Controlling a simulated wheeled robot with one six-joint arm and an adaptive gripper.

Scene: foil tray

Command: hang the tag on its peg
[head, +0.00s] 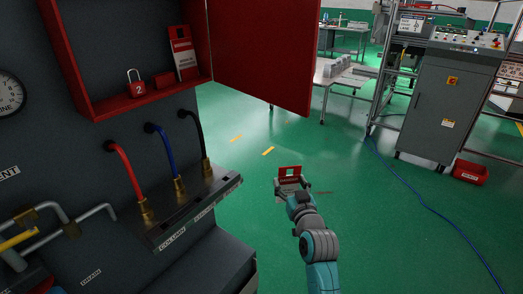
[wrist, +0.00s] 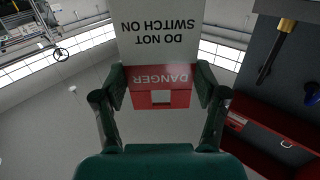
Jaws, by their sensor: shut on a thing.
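My gripper (head: 291,186) is shut on a tag (head: 290,170), out over the open green floor to the right of the dark panel. In the wrist view the tag (wrist: 158,45) sits between both fingers of my gripper (wrist: 160,92). It has a red band marked DANGER with a square hole, and a white part reading DO NOT SWITCH ON, upside down in this view. The red cabinet (head: 145,103) stands open at upper left, well apart from the tag. Another red and white tag (head: 183,55) is inside it. I cannot make out a bare peg.
The cabinet's red door (head: 265,50) swings out to the right. A red padlock (head: 136,88) marked 2 is in the cabinet. Red, blue and black hoses (head: 122,160) run to a ledge (head: 190,208) below. The floor around my gripper is clear; a grey console (head: 435,105) stands farther off.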

